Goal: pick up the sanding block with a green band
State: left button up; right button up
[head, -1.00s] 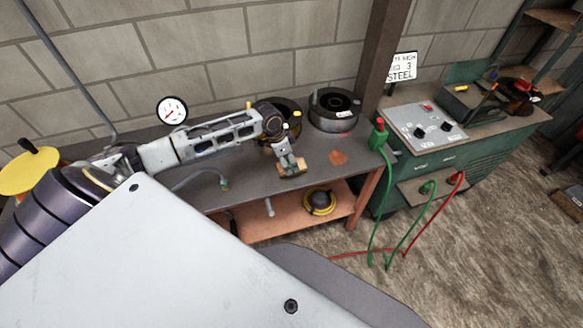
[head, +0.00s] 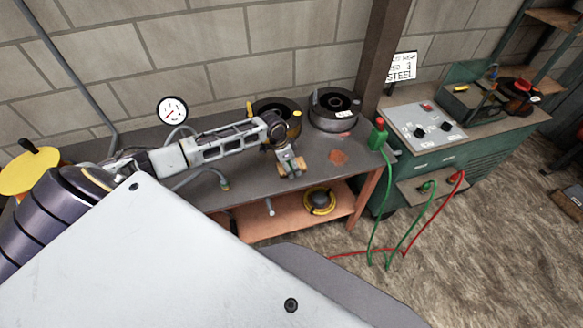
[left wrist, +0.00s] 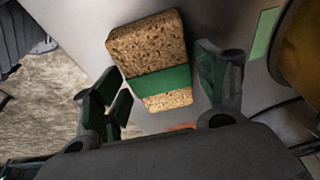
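The sanding block (left wrist: 149,48), speckled brown with a green band (left wrist: 161,83), lies on the grey workbench top (head: 240,180). In the head view only small tan parts of the block (head: 284,172) show around my left gripper (head: 291,169). In the left wrist view my left gripper (left wrist: 162,82) is open, one finger on each side of the block near the green band. Narrow gaps seem to remain between fingers and block. My right gripper is not in view.
Two dark round spools or drums, one at the back (head: 334,108) and one behind my left wrist (head: 270,106), stand on the bench. A pressure gauge (head: 172,111) stands at the wall.

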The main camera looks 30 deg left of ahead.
aim_at(290, 165)
pick_arm(q)
jog(key=c, duration=0.7)
jog(key=shift+r, duration=0.1)
jog(key=shift+r, duration=4.95)
jog(key=o, duration=0.4)
jog(key=c, duration=0.4)
jog(key=shift+o, duration=0.2)
